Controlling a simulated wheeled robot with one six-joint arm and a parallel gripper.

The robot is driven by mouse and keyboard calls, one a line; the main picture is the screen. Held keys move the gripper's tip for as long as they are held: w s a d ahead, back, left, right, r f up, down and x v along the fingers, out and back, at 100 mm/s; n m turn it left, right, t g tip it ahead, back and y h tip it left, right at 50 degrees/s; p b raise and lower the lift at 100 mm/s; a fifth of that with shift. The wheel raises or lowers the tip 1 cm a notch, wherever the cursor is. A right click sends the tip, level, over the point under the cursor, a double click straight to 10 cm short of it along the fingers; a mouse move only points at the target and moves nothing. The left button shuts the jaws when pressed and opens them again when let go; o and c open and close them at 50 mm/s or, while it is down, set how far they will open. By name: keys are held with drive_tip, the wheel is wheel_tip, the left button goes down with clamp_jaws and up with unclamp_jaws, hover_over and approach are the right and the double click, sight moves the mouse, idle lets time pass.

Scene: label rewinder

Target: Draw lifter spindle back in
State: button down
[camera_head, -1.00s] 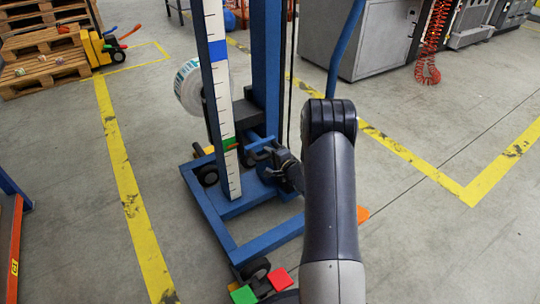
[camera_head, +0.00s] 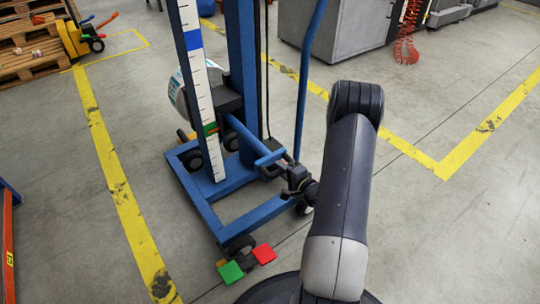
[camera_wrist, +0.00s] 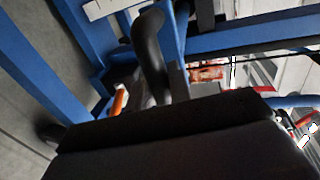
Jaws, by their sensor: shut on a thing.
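The lifter is a blue wheeled frame (camera_head: 247,212) with a mast (camera_head: 241,60) and a white scale strip (camera_head: 200,80). A white label roll (camera_head: 177,92) sits behind the mast, largely hidden. The spindle itself is hidden by the roll and the black carriage (camera_head: 227,97). A blue bar with a cross handle (camera_head: 270,158) sticks out from the carriage on the near side. My gripper (camera_head: 290,178) is shut on the handle's near end; its fingers hide the exact contact.
Red (camera_head: 264,253) and green (camera_head: 230,272) pedals stand at the lifter's near wheel. A thin blue upright handle (camera_head: 306,75) rises right of the mast. Grey cabinets (camera_head: 335,38) and a pallet stack (camera_head: 30,50) stand farther off. Floor to the right is clear.

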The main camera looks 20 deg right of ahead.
drive_tip(key=shift+s+d+f, duration=0.1)
drive_tip(key=shift+s+d, duration=0.1)
drive_tip(key=shift+s, duration=0.9)
drive_tip(key=shift+s+d, duration=0.2)
drive_tip(key=shift+s, duration=0.9)
drive_tip(key=c, duration=1.3)
unclamp_jaws()
drive_tip(key=shift+s+d, duration=0.1)
drive_tip(key=shift+c, duration=0.2)
drive_tip(key=p+v, duration=0.3)
drive_tip(key=v, duration=0.7)
drive_tip(key=shift+s, duration=0.4)
drive_tip(key=b+x, duration=0.2)
drive_tip(key=x, duration=0.9)
drive_tip(key=shift+b, duration=0.35)
